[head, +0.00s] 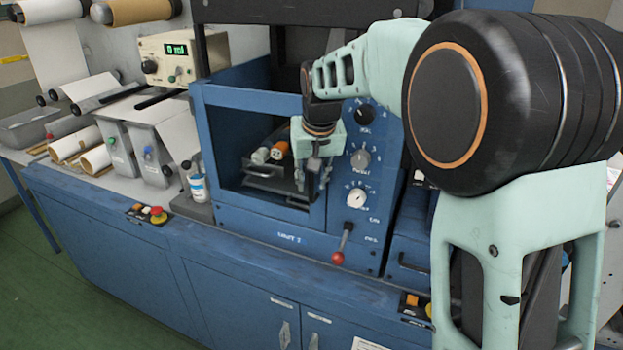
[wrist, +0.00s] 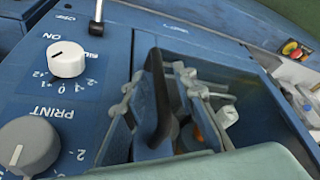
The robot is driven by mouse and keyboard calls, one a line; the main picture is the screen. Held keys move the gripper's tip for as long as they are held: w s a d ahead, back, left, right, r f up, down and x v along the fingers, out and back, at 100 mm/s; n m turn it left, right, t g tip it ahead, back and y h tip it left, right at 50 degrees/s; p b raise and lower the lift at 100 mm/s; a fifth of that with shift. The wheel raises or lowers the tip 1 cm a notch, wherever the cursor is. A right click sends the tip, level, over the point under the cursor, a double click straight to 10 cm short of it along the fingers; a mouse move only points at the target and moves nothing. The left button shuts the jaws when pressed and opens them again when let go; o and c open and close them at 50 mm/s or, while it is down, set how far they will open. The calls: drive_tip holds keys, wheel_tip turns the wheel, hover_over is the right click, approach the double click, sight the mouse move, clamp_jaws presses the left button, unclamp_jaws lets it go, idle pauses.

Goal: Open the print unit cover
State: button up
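The print unit cover (head: 217,145) is a blue framed front around a large window on the print unit. It looks flush with the housing in the head view; I cannot tell if the window has a clear pane. A black bar handle (wrist: 156,95) stands at the cover's edge in the wrist view. My gripper (head: 314,178) is at the right side of the window, beside the knob panel. In the wrist view its grey fingers (wrist: 160,98) are spread, with the black handle between them. I cannot tell whether they touch it.
Dial knobs (head: 360,159) sit right of the window, with a red-tipped lever (head: 341,244) below. Orange and white parts (head: 275,151) show inside the unit. A small white jar (head: 198,187) stands left, and an emergency stop button (head: 156,211) is on the front ledge.

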clamp_jaws()
drive_tip(key=shift+s, duration=0.1)
